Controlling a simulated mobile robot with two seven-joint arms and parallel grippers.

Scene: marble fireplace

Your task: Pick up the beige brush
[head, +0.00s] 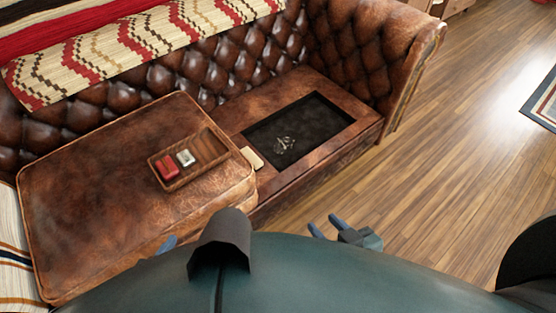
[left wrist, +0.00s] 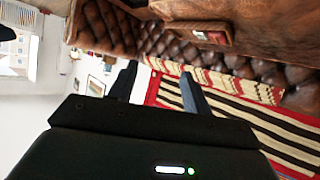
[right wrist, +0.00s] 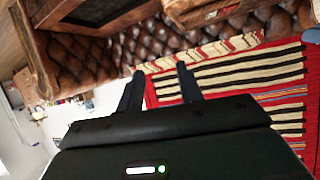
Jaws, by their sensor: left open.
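A small beige block (head: 251,157) lies at the right edge of the raised leather cushion, beside the wooden tray; it may be the beige brush, but it is too small to be sure. A pale item (head: 186,157) and a red item (head: 168,168) lie in the wooden tray (head: 214,138). My left gripper (head: 167,243) barely shows in front of the cushion, mostly hidden by my body. In the left wrist view (left wrist: 157,82) its fingers are apart and empty. My right gripper (head: 325,225) is over the floor in front of the sofa, fingers apart and empty.
The brown leather sofa (head: 345,85) fills the left and middle, with its armrest at the right. A black tray (head: 318,118) with a small silvery object is on its lower seat. A patterned blanket (head: 150,40) covers the backrest.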

